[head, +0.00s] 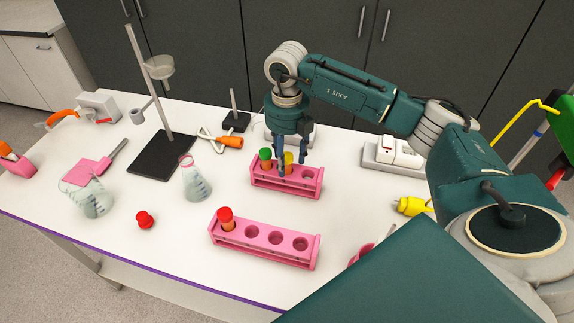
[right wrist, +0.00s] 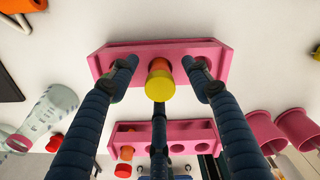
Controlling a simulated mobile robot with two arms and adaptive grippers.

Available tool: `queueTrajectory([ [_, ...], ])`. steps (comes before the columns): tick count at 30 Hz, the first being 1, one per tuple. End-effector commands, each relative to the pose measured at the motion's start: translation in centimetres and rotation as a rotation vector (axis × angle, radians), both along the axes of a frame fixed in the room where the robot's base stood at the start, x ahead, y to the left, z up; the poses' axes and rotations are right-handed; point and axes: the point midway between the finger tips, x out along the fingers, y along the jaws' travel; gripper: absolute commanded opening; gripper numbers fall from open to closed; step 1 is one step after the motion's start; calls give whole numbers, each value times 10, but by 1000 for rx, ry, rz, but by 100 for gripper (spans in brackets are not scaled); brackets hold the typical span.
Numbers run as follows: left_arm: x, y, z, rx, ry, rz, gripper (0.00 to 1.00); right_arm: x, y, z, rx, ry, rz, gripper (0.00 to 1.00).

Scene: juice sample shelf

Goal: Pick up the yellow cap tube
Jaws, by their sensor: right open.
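The yellow cap tube (head: 289,158) stands upright in the far pink rack (head: 286,191). Its yellow cap (right wrist: 160,88) shows at the middle of the right wrist view, with an orange tube body behind it. My right gripper (head: 293,161) points down over this rack. It is open, with its fingers (right wrist: 160,76) spread around the tube and a visible gap on the left and right sides. The green cap tube (head: 265,158) stands in the same rack, left of the yellow one. My left gripper is not in view.
A nearer pink rack (head: 262,247) holds a red cap tube (head: 226,219) in its left hole. A red stopper (head: 145,220), a flask (head: 194,181), a beaker (head: 93,199) and a ring stand (head: 163,156) lie to the left. A yellow plug (head: 412,206) lies right.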

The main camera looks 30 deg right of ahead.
Motion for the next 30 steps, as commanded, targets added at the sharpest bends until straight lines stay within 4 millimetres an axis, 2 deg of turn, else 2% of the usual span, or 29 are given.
queueTrajectory([
  [5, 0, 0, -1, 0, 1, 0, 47, 0, 0, -1, 0, 0, 0, 49],
  [12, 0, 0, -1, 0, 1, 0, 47, 0, 0, 0, 0, 0, 0, 3],
  [13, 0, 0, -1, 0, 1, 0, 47, 0, 0, 0, 0, 0, 0, 0],
  [23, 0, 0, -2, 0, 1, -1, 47, 1, 0, 2, 0, -1, 0, 0],
  [30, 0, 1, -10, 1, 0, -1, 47, 1, 0, 22, 1, -4, 0, 0],
])
